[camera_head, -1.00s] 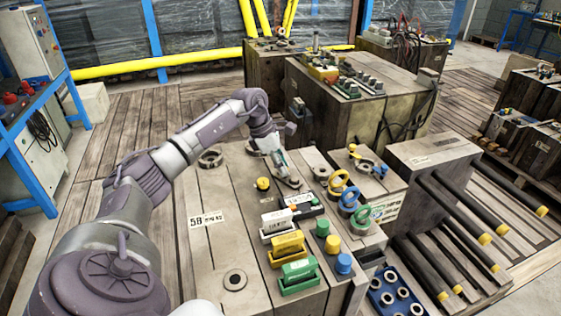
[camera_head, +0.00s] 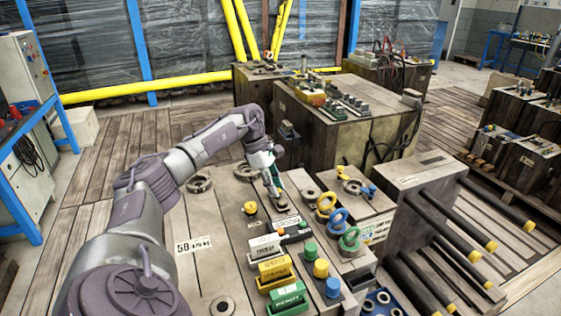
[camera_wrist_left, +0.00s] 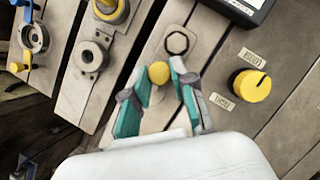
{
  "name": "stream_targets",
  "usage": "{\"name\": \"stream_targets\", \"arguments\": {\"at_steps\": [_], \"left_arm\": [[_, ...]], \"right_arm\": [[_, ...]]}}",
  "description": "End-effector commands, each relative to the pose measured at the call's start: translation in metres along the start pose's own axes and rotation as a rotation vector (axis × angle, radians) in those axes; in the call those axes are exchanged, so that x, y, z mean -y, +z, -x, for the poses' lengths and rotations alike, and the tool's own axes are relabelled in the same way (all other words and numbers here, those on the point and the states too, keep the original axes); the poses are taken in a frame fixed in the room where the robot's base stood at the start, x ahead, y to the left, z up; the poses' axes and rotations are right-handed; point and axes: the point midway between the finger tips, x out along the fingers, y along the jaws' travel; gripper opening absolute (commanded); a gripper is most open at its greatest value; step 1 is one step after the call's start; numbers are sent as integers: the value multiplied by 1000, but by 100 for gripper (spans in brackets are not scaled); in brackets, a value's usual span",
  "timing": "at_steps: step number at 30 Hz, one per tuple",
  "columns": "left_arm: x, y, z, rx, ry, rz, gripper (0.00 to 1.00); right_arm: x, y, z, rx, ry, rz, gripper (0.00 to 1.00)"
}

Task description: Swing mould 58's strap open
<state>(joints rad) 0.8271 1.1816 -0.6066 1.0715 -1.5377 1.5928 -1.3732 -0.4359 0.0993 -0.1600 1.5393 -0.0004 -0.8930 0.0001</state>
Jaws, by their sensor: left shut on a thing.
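Mould 58 (camera_head: 205,275) is the wood-brown block bearing a white "58" label (camera_head: 194,244). Its strap is a flat, pale bar on top; a rounded end with a hexagonal fitting (camera_wrist_left: 178,41) shows in the left wrist view. A round yellow knob (camera_wrist_left: 159,74) stands on the bar. My left gripper (camera_head: 274,193) points down at the strap; its teal fingers (camera_wrist_left: 163,66) are shut on the knob in the left wrist view. The fingers and wrist hide part of the strap. My right gripper is not in view.
A yellow dial (camera_head: 250,208) with two small labels is beside the strap; it also shows in the left wrist view (camera_wrist_left: 252,85). White, yellow (camera_head: 275,268) and green blocks stand nearer. Coloured rings (camera_head: 337,219) stand to the right. The mould's left top is largely clear.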

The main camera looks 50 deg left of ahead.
Motion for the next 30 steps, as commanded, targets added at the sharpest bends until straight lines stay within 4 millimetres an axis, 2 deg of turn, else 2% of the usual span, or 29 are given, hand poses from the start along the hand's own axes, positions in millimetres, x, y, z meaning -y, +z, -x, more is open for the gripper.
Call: {"name": "stream_targets", "arguments": {"at_steps": [8, 9, 13, 14, 23, 26, 30], "left_arm": [[-1, 0, 1, 1, 5, -3, 0], [-1, 0, 1, 1, 5, -3, 27], [-1, 0, 1, 1, 4, -2, 49], [-1, 0, 1, 1, 4, -2, 51], [0, 0, 2, 1, 2, -1, 51], [-1, 0, 10, 1, 4, -1, 51], [-1, 1, 35, 2, 7, -2, 51]], "right_arm": [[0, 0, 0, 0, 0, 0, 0], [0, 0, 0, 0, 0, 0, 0], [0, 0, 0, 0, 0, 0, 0], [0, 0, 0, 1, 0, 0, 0], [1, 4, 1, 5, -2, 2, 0], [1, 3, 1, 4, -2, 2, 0], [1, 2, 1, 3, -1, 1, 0]]}}
